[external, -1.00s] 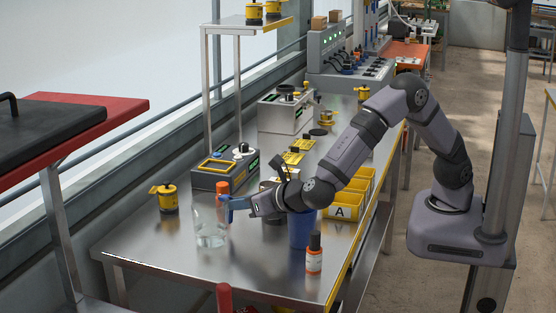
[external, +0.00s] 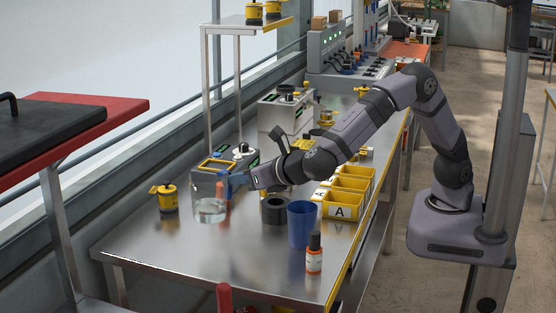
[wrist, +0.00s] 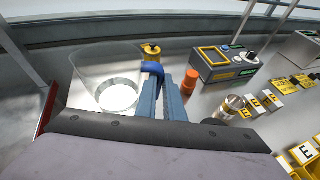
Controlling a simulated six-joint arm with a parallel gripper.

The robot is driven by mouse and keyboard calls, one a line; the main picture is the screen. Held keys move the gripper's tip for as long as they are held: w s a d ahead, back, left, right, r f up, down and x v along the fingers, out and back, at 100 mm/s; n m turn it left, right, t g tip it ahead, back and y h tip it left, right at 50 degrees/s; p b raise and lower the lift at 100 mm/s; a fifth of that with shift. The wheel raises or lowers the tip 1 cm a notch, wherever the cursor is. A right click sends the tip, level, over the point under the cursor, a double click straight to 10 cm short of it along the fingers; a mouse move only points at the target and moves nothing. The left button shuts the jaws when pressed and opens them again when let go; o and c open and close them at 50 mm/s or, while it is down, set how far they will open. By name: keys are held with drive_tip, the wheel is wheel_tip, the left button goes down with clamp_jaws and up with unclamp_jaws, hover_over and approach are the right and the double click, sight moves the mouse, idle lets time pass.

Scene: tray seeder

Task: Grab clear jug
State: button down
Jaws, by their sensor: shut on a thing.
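The clear jug (external: 208,205) is a see-through vessel with some clear liquid in its bottom, at the left of the steel bench. It looks raised above the bench top. The exact grip point is hard to make out through the clear wall.
An orange-capped bottle (wrist: 190,80) stands close to the right of my fingers. A yellow canister (external: 166,199) is left of the jug. A blue cup (external: 301,225), an orange bottle (external: 314,257) and yellow bins (external: 342,207) stand on the right.

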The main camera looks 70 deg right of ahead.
drive_tip(key=shift+r, duration=1.7)
drive_tip(key=shift+d, duration=0.1)
